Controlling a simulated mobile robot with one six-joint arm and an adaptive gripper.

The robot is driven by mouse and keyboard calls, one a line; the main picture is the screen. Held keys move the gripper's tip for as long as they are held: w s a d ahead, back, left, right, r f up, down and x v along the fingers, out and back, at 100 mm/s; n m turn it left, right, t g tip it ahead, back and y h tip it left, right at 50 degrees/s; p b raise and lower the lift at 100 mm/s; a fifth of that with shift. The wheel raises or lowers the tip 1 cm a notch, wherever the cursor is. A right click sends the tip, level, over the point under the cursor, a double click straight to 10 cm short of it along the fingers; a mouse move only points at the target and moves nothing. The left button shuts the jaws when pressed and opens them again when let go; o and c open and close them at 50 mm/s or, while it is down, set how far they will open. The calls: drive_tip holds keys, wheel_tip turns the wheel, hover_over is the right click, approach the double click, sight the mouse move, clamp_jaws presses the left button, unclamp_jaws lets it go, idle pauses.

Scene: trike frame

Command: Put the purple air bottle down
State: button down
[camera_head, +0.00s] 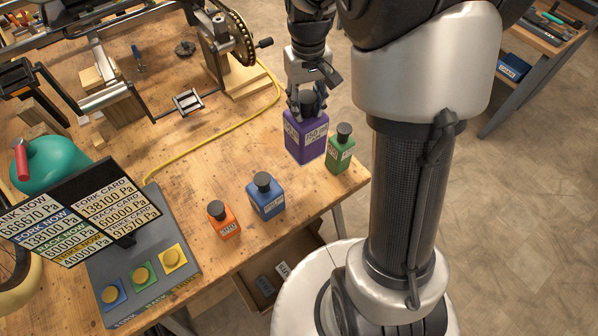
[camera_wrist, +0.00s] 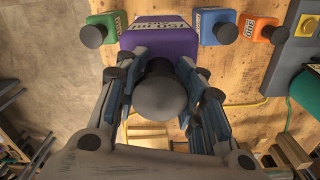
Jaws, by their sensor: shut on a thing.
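The purple air bottle (camera_head: 304,141) has a dark cap and a white label. In the head view it is upright over the right part of the workbench, just left of the green bottle. My gripper (camera_head: 307,106) points down from above and is shut on the purple bottle's cap. In the wrist view the purple bottle (camera_wrist: 160,35) lies beyond the fingers, and its dark cap sits between both fingers of my gripper (camera_wrist: 162,95). I cannot tell whether its base touches the bench top.
A green bottle (camera_head: 341,148) stands close by on the right, near the bench edge. A blue bottle (camera_head: 266,199) and an orange bottle (camera_head: 224,222) stand to the left. A button console (camera_head: 150,262) is at lower left. A yellow hose (camera_head: 222,137) crosses the wooden bench (camera_head: 200,180).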

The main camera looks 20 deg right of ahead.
wheel_tip(320, 180, down, 20)
drive_tip(key=b, duration=0.5)
drive_tip(key=shift+s+r, duration=0.1)
drive_tip(key=c, duration=1)
unclamp_jaws()
drive_tip(key=shift+c, duration=0.2)
